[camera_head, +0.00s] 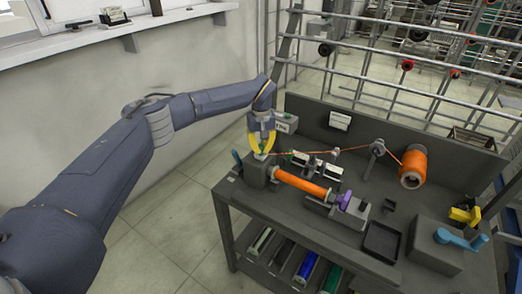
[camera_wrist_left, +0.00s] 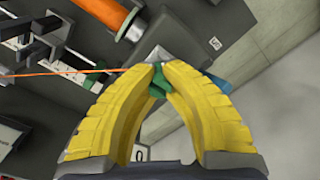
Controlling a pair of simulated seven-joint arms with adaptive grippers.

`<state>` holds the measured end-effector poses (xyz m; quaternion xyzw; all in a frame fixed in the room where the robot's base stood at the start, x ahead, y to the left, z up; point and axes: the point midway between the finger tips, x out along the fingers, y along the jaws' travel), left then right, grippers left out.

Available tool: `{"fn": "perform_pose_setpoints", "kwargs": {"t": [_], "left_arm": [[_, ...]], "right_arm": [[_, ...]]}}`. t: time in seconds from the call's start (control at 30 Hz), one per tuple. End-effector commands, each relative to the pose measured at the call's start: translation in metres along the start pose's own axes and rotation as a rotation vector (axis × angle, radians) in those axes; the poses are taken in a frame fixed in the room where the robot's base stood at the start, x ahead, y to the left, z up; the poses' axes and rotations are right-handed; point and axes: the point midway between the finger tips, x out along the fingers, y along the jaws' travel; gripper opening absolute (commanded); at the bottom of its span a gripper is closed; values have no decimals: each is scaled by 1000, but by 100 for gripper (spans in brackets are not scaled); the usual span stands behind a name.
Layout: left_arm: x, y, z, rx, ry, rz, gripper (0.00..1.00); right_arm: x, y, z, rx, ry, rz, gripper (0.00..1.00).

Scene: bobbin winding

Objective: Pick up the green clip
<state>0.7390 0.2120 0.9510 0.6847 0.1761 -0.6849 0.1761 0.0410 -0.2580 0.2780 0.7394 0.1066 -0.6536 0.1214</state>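My left gripper (camera_head: 262,146) reaches down over the left end of the dark workbench, its yellow fingers curved inward. In the left wrist view, the fingertips (camera_wrist_left: 165,72) close on the small green clip (camera_wrist_left: 158,84) from both sides, and parts of it stick out between them. In the head view the clip is mostly hidden by the fingers. An orange thread (camera_wrist_left: 70,71) runs from the left up to the clip. The gripper is above the grey block (camera_head: 255,170) at the bench's left end. My right gripper is not in view.
An orange bobbin (camera_head: 302,184) lies beside a purple part (camera_head: 343,200). An orange spool (camera_head: 413,167) stands at the back right. A black tray (camera_head: 381,240), a blue handle (camera_head: 460,239) and a yellow part (camera_head: 465,215) are at the right. Metal racks stand behind.

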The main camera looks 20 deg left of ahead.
Motion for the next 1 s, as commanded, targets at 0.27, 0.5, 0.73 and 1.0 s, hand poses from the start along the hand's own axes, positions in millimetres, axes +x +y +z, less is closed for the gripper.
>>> {"fn": "perform_pose_setpoints", "kwargs": {"t": [0.27, 0.5, 0.73, 1.0], "left_arm": [[-45, 0, -1, 1, 5, 2, 0], [-102, 0, -1, 1, 5, 1, 0], [-148, 0, 0, 1, 4, 1, 0], [-180, 0, 0, 0, 2, 0, 0]], "right_arm": [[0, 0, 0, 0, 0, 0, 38], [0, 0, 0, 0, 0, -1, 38], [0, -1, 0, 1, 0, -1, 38], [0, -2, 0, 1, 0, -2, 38]]}}
